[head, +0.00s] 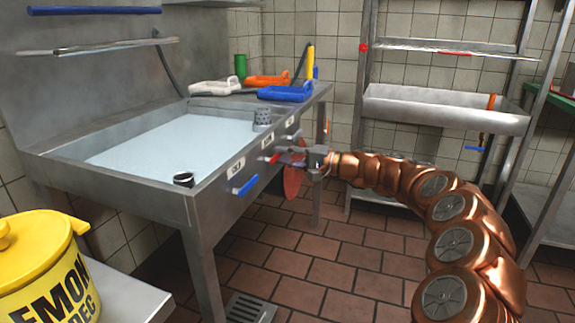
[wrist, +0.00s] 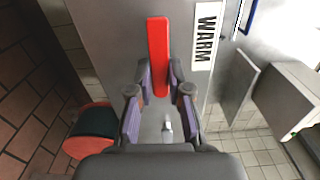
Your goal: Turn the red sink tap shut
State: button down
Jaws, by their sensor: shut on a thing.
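The red sink tap (head: 273,158) is a flat lever on the steel front of the sink, below the middle white label. My gripper (head: 290,156) reaches the sink front from the right. In the wrist view my gripper (wrist: 160,78) is shut on the lever's near end, one finger on each side. The lever's far end sticks out clear beyond the fingertips. The tap's pivot is not clearly seen.
A blue tap (head: 245,185) sits on the same front, to the left; another blue one is to the right. The sink basin (head: 150,138) holds pale water. A red disc (head: 293,182) shows below my gripper. A yellow pot (head: 38,262) stands at the lower left.

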jog(key=shift+r+n, duration=0.25)
jog(key=shift+n, duration=0.05)
dwell(0.4)
jog(key=c, duration=1.1)
grip_release()
jog(key=shift+f, duration=0.1)
jog(key=v, duration=1.2)
